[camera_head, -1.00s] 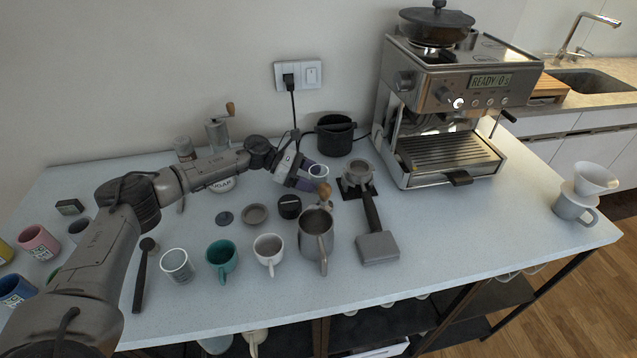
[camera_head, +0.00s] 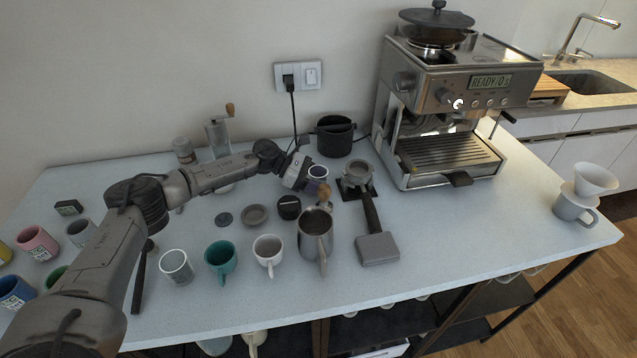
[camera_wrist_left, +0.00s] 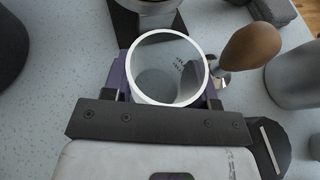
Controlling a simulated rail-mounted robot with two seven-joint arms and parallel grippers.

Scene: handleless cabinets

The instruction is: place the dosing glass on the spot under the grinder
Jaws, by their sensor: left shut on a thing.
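The dosing glass (camera_head: 318,172) is a small clear cup with a pale rim, and it also shows from above in the left wrist view (camera_wrist_left: 171,82). My left gripper (camera_head: 312,181) is shut on it, with a purple finger on each side. I cannot tell whether its base touches the counter. A hand grinder (camera_head: 217,135) with a wooden crank knob stands at the back left, partly behind my arm. The espresso machine (camera_head: 450,95) stands to the right, its drip tray (camera_head: 445,150) bare. I cannot make out a marked spot. My right gripper is out of view.
Close to the held glass are a steel pitcher (camera_head: 316,240), a wooden knob (camera_wrist_left: 250,46), the portafilter (camera_head: 357,175) on its stand and a black knock box (camera_head: 335,137). Several mugs line the front left. The counter right of the portafilter is clear.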

